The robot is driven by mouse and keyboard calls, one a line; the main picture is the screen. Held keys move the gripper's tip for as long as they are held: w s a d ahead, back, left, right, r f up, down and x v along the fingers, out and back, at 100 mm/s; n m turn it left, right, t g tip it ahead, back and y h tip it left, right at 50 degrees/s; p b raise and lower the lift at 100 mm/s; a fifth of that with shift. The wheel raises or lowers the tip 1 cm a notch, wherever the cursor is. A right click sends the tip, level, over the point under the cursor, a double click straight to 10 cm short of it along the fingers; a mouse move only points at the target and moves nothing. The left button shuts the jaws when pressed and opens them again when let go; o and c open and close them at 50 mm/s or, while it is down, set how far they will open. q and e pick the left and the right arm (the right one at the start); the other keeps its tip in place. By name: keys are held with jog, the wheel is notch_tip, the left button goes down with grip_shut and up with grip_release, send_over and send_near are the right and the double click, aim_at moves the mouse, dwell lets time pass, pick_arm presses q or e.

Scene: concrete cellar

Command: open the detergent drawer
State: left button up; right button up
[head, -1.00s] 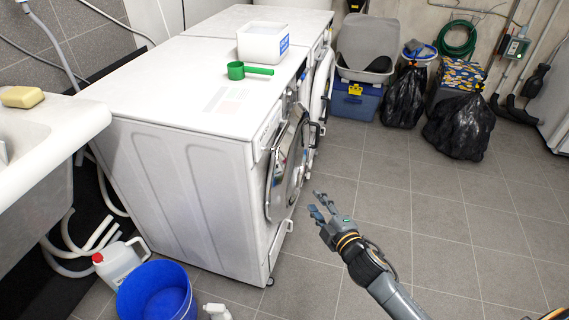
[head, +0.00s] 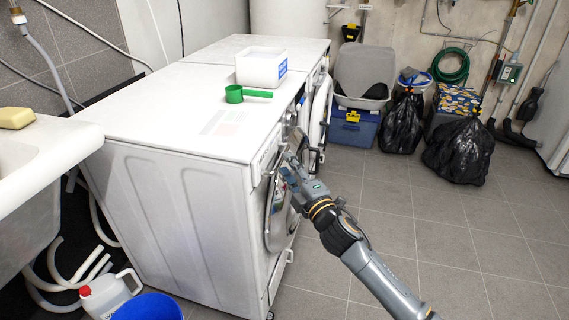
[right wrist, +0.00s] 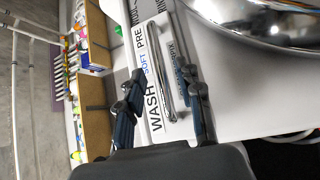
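The white washing machine (head: 180,190) stands at the left in the head view, its front facing right. My right gripper (head: 284,163) is at the upper part of that front and hides the drawer in the head view. In the right wrist view the detergent drawer (right wrist: 155,112) has a white front marked WASH, SOFT and PRE, with a chrome bar handle (right wrist: 162,70). My right gripper's fingers (right wrist: 164,92) are apart, one on each side of the handle. I cannot tell whether they touch it. The drawer looks shut. My left gripper is not in view.
The chrome-rimmed round door (right wrist: 265,20) lies close to the drawer. A green scoop (head: 240,94) and a white tub (head: 262,68) stand on the machines. Black bags (head: 458,150) and a blue bin (head: 353,126) stand at the back. The floor to the right is clear.

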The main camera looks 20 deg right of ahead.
jog(key=shift+x, duration=1.3)
grip_shut()
